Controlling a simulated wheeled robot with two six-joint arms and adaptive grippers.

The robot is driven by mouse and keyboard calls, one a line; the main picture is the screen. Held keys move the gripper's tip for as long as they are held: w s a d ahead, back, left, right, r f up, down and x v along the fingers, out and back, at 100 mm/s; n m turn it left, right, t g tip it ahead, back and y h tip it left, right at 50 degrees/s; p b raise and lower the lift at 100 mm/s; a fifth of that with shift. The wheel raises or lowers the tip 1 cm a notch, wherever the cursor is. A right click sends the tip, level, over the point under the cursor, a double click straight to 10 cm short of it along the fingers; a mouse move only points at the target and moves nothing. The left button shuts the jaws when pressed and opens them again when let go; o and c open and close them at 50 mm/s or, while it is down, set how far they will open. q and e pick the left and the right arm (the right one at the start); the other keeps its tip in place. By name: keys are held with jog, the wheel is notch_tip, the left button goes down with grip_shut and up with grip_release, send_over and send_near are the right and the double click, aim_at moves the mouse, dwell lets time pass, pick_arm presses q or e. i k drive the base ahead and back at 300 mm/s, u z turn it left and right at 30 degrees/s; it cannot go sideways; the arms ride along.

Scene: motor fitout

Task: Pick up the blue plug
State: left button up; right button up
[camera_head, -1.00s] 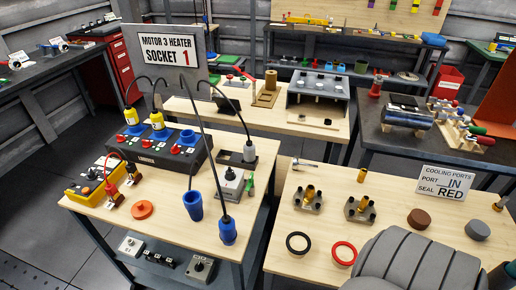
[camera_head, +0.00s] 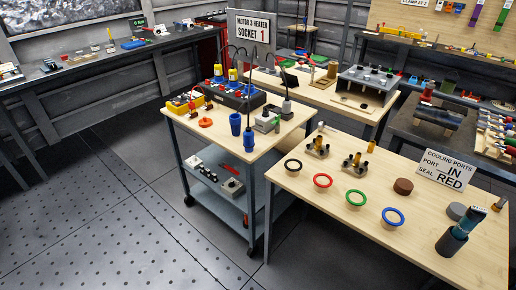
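Two blue cylindrical plugs are near the front right corner of the wheeled workbench (camera_head: 187,125). One blue plug (camera_head: 235,124) is on the left. The other blue plug (camera_head: 249,141) is slightly nearer, by the bench's front edge, with a dark cable rising above it. I cannot tell from here whether they hang or rest on the top. A dark socket box (camera_head: 236,98) with blue sockets and yellow plugs (camera_head: 233,74) is behind them. The sign "MOTOR 3 HEATER SOCKET 1" (camera_head: 254,33) stands at the back. Neither of my grippers is in view.
Right of the bench, a wooden table (camera_head: 335,216) holds black, red (camera_head: 323,181), green and blue rings, brass fittings and a dark cylindrical object (camera_head: 452,241). A cooling ports sign (camera_head: 447,169) stands there. The floor (camera_head: 110,215) at front left is clear.

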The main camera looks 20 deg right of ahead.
aim_at(248, 134)
jog(key=z, duration=1.4)
jog(key=i, duration=1)
jog(key=u, duration=0.05)
